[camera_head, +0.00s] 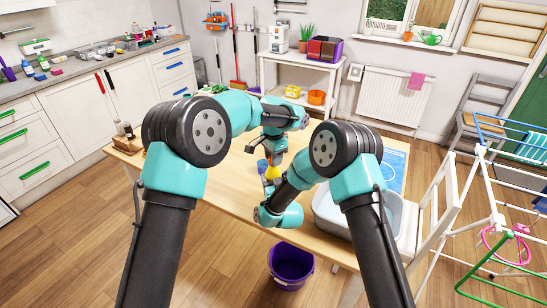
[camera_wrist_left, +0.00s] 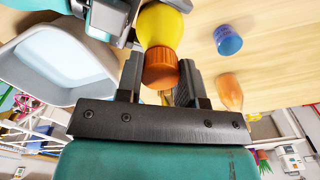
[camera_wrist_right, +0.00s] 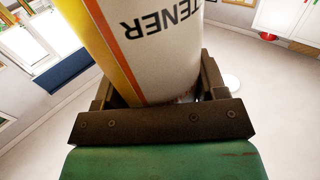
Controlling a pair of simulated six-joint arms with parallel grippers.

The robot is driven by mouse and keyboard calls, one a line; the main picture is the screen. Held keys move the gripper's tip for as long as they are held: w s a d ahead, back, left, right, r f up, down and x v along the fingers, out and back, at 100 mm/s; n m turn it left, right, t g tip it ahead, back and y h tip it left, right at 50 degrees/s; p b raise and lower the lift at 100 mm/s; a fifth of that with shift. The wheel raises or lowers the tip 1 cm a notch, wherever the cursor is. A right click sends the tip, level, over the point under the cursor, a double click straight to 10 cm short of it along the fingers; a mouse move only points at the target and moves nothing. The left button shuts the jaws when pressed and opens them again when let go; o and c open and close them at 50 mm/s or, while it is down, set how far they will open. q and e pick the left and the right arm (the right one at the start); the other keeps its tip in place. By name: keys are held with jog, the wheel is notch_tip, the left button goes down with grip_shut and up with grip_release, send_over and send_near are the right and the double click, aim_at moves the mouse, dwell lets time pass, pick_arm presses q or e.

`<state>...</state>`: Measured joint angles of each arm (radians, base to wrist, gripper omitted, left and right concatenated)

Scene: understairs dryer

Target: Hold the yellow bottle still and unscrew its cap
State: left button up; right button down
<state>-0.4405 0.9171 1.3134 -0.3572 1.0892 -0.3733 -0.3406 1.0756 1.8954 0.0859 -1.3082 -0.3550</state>
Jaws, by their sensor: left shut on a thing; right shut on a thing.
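The yellow bottle (camera_head: 273,173) is over the wooden table between my two arms. Its orange-brown cap (camera_wrist_left: 160,70) sits on its neck in the left wrist view, with the yellow shoulder (camera_wrist_left: 160,28) behind it. My left gripper (camera_wrist_left: 158,82) is shut on the cap, one finger on each side. My right gripper (camera_wrist_right: 158,88) is shut around the bottle's body, whose white label (camera_wrist_right: 145,35) with black letters fills much of the right wrist view. In the head view the arms hide much of both grippers. I cannot tell whether the bottle touches the table.
A blue cup-like object (camera_wrist_left: 228,40) and an orange bottle-shaped object (camera_wrist_left: 229,92) are near the left gripper. A grey basin (camera_wrist_left: 62,68) is on the table's right. A purple bucket (camera_head: 291,266) stands on the floor in front. The table's near left (camera_head: 215,185) is clear.

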pick_arm(q)
jog(key=n, duration=0.7)
jog(key=shift+n, duration=0.4)
jog(key=n, duration=1.3)
jog(key=shift+n, duration=0.4)
jog(key=n, duration=0.7)
jog(key=shift+r, duration=0.3)
jog(key=shift+r, duration=0.35)
